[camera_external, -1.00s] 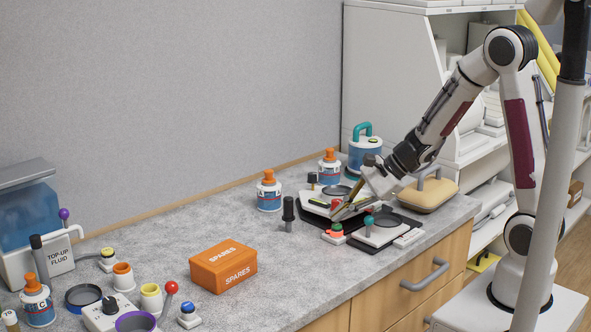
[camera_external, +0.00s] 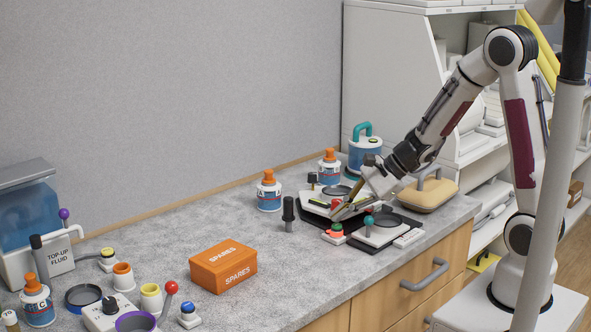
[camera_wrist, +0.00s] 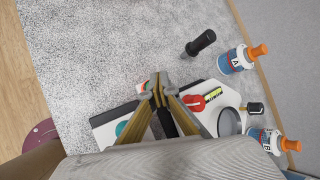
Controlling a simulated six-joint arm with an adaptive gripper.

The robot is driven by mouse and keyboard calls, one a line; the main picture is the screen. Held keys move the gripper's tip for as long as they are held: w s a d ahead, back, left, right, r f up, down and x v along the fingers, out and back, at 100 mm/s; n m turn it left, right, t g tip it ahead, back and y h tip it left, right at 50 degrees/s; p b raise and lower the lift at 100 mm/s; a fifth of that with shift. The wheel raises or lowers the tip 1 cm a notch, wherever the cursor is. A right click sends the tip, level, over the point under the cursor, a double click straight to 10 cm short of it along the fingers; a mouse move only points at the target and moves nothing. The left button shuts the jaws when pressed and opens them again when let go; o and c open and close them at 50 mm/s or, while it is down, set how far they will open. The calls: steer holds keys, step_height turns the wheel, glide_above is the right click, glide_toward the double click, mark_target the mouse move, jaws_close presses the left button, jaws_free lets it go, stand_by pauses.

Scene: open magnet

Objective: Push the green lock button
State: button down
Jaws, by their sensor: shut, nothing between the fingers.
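The green lock button (camera_external: 337,227) has a green top over a red-orange ring on a white base, at the front left of a dark mat in the external view. In the wrist view, its red and green edge (camera_wrist: 143,87) shows beside my fingertips, which partly hide it. My gripper (camera_external: 339,212) is shut and empty, tilted downward. Its fingertips are just behind and above the button in the external view; I cannot tell whether they touch it. In the wrist view, the closed fingertips (camera_wrist: 158,90) meet in front of the white panels.
A red knob (camera_wrist: 195,103) is close beside my fingers. A teal-knobbed lever (camera_external: 369,221) stands right of the button. A black-capped post (camera_external: 288,212) and an orange-capped bottle (camera_external: 269,192) stand to the left. Bare counter lies between them and the orange SPARES box (camera_external: 223,267).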

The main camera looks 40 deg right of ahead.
mark_target(340, 225)
steer(key=shift+f, duration=0.45)
stand_by(0.5)
steer(key=shift+r, duration=0.6)
stand_by(0.4)
steer(key=shift+r, duration=2.85)
